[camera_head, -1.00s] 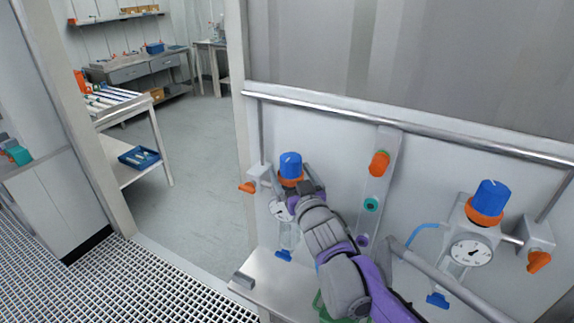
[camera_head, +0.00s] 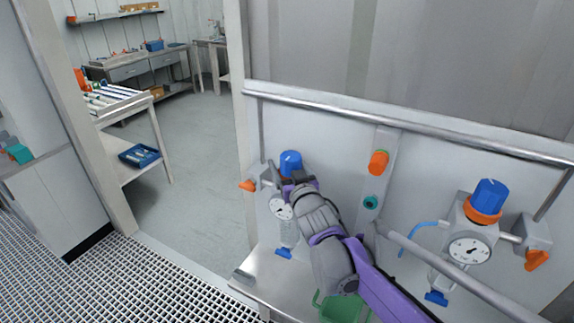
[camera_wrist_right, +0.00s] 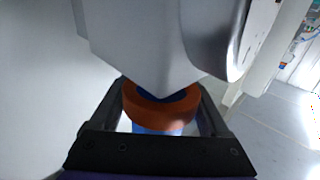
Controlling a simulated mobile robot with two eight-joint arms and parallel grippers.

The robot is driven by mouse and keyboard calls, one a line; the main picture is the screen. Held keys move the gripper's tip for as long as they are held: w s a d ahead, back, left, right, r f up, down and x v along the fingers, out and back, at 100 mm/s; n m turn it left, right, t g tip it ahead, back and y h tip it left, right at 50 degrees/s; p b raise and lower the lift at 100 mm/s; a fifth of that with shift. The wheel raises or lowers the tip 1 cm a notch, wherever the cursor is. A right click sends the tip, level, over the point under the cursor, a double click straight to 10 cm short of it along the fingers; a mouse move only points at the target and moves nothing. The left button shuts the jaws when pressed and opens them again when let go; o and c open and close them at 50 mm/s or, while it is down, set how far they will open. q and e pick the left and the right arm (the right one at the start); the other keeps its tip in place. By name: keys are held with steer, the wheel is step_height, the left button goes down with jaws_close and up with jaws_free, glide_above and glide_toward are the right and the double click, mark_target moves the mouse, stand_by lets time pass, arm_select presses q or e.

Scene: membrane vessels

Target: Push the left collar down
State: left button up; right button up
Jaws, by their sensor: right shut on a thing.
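The left unit's blue knob (camera_head: 290,161) stands upright on its regulator at the wall panel. Its orange collar is hidden behind my right gripper (camera_head: 293,184) in the head view. In the right wrist view, the orange collar (camera_wrist_right: 161,108) sits between the two dark fingers of my right gripper (camera_wrist_right: 162,98), which is shut on it. Part of the blue knob (camera_wrist_right: 157,130) shows below the collar there, and the grey regulator body (camera_wrist_right: 150,45) above it. My left gripper is not in view.
The left gauge (camera_head: 281,208) is beside my gripper. A second regulator with an orange collar (camera_head: 482,215) and gauge (camera_head: 470,251) stands at the right. A steel rail (camera_head: 400,124) crosses above. An orange valve (camera_head: 379,162) sits between them. A steel shelf (camera_head: 265,275) lies below.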

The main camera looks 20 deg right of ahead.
jaws_close()
steer(key=shift+f+b, duration=0.4)
steer(key=shift+f, duration=0.4)
steer(key=shift+s, duration=0.1)
steer(key=o, duration=1.1)
jaws_free()
steer(key=s, duration=0.7)
steer(key=s+a+b, duration=0.1)
steer(key=s, duration=0.2)
steer(key=shift+s, duration=0.3)
